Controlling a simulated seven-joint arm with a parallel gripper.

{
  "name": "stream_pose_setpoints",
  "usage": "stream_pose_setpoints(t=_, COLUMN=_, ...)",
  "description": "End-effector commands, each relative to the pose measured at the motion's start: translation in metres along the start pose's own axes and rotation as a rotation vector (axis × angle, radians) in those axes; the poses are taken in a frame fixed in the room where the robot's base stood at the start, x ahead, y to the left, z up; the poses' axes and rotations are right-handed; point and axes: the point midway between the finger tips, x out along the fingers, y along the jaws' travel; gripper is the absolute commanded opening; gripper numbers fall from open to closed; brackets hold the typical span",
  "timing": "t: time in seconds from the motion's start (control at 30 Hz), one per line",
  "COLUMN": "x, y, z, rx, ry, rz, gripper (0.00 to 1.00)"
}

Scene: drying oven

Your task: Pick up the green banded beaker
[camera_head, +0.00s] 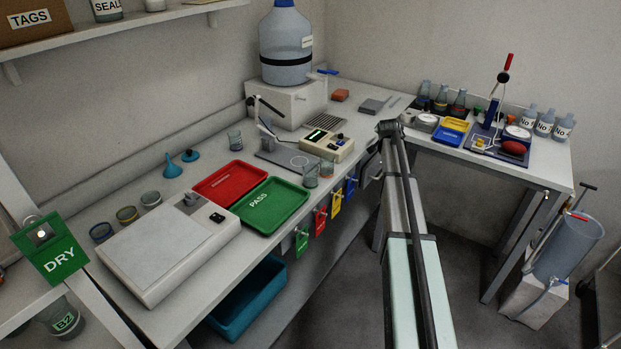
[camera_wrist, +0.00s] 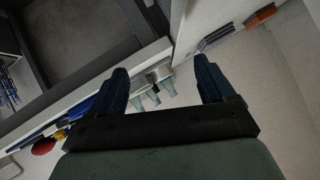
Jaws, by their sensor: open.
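I cannot tell for sure which beaker is green banded. A beaker with a green B2 label (camera_head: 67,322) stands low at the left. My gripper (camera_wrist: 162,82) is open in the wrist view, with nothing between its fingers. In the head view my arm reaches up to the bench corner, and its fingers cannot be made out.
A red tray (camera_head: 230,181) and green PASS tray (camera_head: 272,205) lie mid-bench beside a grey boxy device (camera_head: 168,248). Two beakers (camera_head: 311,175) (camera_head: 326,169) stand near the front edge. A large bottle (camera_head: 286,45) stands behind. Small bottles (camera_wrist: 153,92) show beyond my fingers.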

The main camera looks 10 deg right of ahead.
Motion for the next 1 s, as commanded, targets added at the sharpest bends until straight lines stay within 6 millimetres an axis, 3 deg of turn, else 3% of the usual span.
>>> stream_pose_setpoints(t=0.07, x=-0.016, y=-0.022, z=0.0, rx=0.06, ry=-0.045, rz=0.013, gripper=0.82)
stream_pose_setpoints(t=0.27, x=-0.065, y=-0.066, z=0.034, rx=0.22, ry=-0.219, rz=0.1, gripper=0.82)
stream_pose_setpoints(t=0.47, x=-0.14, y=-0.114, z=0.081, rx=0.382, ry=-0.428, rz=0.25, gripper=0.82)
stream_pose_setpoints(t=0.6, x=-0.203, y=-0.142, z=0.113, rx=0.47, ry=-0.561, rz=0.385, gripper=0.82)
stream_pose_setpoints(t=0.8, x=-0.282, y=-0.167, z=0.143, rx=0.539, ry=-0.686, rz=0.567, gripper=0.82)
stream_pose_setpoints(t=1.0, x=-0.322, y=-0.176, z=0.155, rx=0.561, ry=-0.734, rz=0.666, gripper=0.82)
